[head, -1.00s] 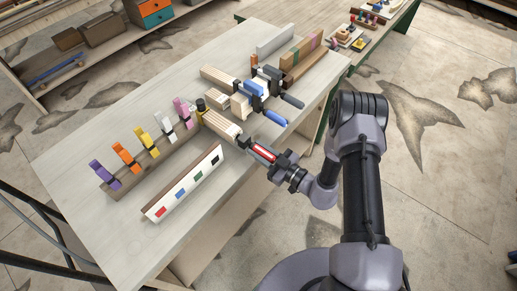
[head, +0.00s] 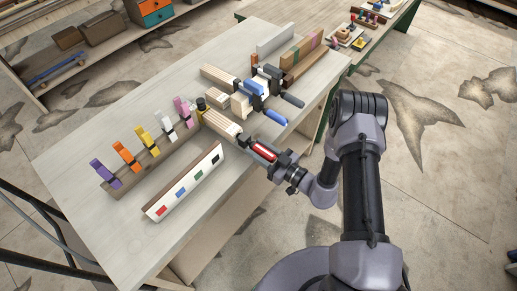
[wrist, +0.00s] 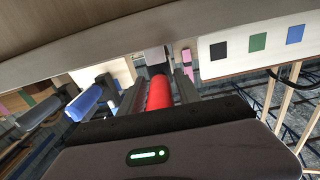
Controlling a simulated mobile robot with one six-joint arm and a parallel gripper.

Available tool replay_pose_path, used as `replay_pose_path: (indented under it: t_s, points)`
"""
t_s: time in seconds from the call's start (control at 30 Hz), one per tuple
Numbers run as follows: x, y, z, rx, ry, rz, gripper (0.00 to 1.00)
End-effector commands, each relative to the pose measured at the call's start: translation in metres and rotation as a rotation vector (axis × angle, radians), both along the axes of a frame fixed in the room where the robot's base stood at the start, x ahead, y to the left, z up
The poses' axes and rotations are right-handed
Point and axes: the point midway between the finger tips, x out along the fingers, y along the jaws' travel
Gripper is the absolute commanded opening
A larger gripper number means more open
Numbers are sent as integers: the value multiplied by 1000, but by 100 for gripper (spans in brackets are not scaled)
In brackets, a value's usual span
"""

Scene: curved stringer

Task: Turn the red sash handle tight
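The red sash handle (head: 263,151) sticks out past the front edge of the workbench, at the end of a clamp by the pale wood strips (head: 222,124). My gripper (head: 268,154) is at this handle, with a finger on each side of it. In the wrist view the red handle (wrist: 160,92) lies lengthwise between the two grey fingers (wrist: 162,90). The fingers lie close along it; whether both press on it is not clear. The handle's near end is hidden behind my gripper body.
A blue clamp handle (head: 276,117) and a dark one (head: 292,100) stick out close by. A white strip with coloured squares (head: 185,187) lies to the left. A rack of coloured clamps (head: 150,158) stands behind it. The bench's near-left top is clear.

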Motion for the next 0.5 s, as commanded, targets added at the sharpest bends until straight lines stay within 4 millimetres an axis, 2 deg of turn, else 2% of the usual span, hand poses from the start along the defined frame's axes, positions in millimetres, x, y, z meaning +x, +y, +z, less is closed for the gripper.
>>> replay_pose_path:
  t_s: [0.5]
  points:
    - [-2, -5, 0, -1, 0, -3, 48]
